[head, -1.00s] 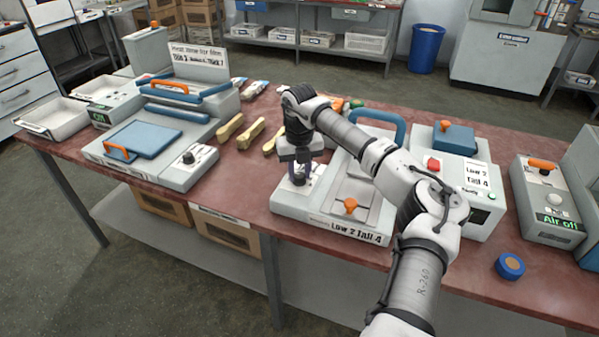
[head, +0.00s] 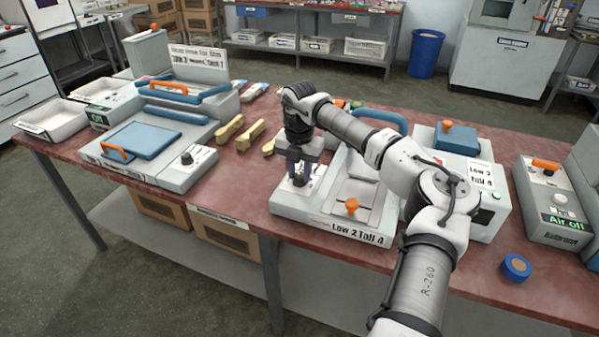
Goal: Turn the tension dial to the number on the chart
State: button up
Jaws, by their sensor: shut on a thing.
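My gripper (head: 299,178) points straight down over the small white dial panel (head: 277,196) at the left of the middle machine (head: 330,222). It is shut on the dial there, which its fingers mostly hide, so the dial's pointer and number cannot be read. A label reading "Low 2 Tall 4" (head: 361,233) is on that machine's front edge. A black dial (head: 187,158) shows on the left press, away from my gripper.
An orange knob (head: 351,206) stands close to the right of my gripper on the middle machine. A blue-topped roll (head: 515,267) lies at the front right. The red table (head: 225,195) is bare left of the middle machine.

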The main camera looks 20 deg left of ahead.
aim_at(300, 175)
jog(key=shift+r, duration=0.1)
dwell(0.3)
jog(key=o, duration=1)
jog(key=shift+c, duration=0.2)
notch_tip(300, 175, up, 14)
jog(key=b, duration=0.2)
